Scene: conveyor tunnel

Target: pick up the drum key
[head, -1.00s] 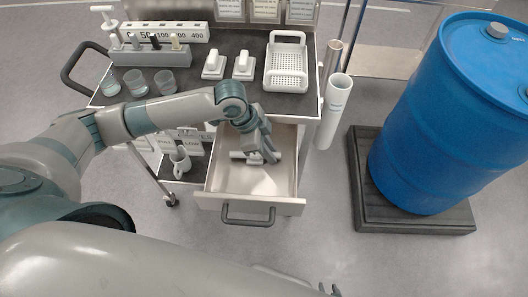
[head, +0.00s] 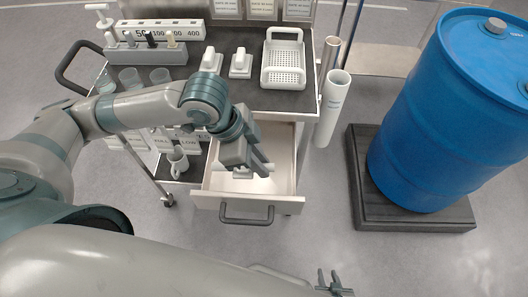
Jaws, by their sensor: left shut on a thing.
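My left gripper (head: 262,162) is over the open drawer (head: 285,190) of the cart, pointing down and to the right. It is shut on the drum key (head: 241,173), a small pale piece that shows just under the fingers. Most of the key is hidden behind the gripper, so its shape and its exact height above the drawer floor cannot be told. My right gripper (head: 334,283) shows only at the bottom edge, away from the cart, with its dark fingers apart and nothing between them.
The cart top (head: 225,95) above the drawer carries a white basket (head: 284,75), two white blocks and several beakers. A white mug (head: 178,160) stands on a lower shelf. A blue drum (head: 445,110) sits on a dark pallet (head: 415,215).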

